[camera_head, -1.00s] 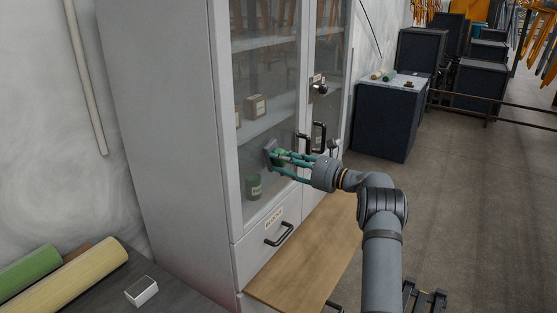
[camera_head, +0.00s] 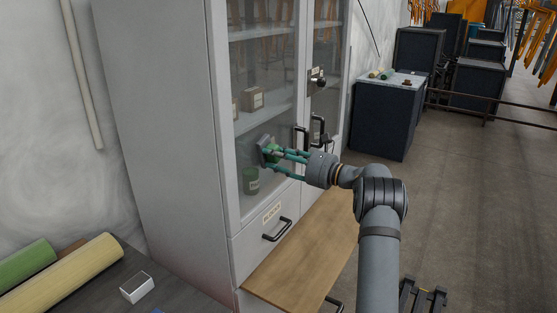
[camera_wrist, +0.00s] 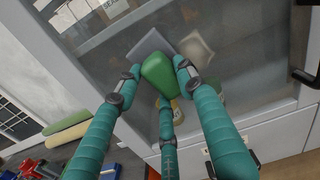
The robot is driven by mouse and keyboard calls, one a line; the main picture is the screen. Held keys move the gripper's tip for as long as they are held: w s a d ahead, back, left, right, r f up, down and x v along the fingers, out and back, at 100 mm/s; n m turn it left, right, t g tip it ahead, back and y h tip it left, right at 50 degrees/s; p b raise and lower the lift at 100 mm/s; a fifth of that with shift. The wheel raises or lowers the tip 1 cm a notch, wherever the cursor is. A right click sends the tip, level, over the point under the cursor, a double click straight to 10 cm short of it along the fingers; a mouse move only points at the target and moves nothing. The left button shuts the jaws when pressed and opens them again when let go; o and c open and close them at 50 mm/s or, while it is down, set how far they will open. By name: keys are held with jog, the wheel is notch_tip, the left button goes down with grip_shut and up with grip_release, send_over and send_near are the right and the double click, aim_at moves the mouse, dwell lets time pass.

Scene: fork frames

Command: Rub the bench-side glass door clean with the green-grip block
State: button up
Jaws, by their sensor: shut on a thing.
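The block has a green grip (camera_wrist: 158,72) and a flat grey pad (camera_wrist: 148,43). In the head view, the pad (camera_head: 263,145) lies at the lower part of the bench-side glass door (camera_head: 247,135), the cabinet's left door. It looks in contact with the glass, but a small gap cannot be ruled out. My gripper (camera_head: 273,153) has teal fingers closed around the green grip, and the wrist view shows them on several sides of it. The fingers partly hide the block in the head view.
Behind the glass are a green jar (camera_head: 251,181) and a brown box (camera_head: 252,98). Black door handles (camera_head: 318,130) stand right of my gripper. A wooden board (camera_head: 305,245) juts out below. A dark bench (camera_head: 185,291) with rolls and a white block (camera_head: 137,287) is lower left.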

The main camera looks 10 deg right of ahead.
jog(key=shift+s+a+f+b, duration=0.15)
jog(key=shift+s+a+b, duration=0.65)
jog(key=shift+b, duration=0.3)
jog(key=shift+s+a+b, duration=0.5)
jog(key=shift+s, duration=0.05)
jog(key=shift+s+a+b, duration=0.85)
jog(key=shift+b, duration=0.2)
jog(key=shift+s+a+r+b, duration=0.2)
jog(key=shift+s+a+b, duration=0.2)
jog(key=shift+s+a, duration=0.15)
jog(key=shift+d, duration=0.15)
jog(key=shift+b+v, duration=1.3)
jog(key=shift+v, duration=1.65)
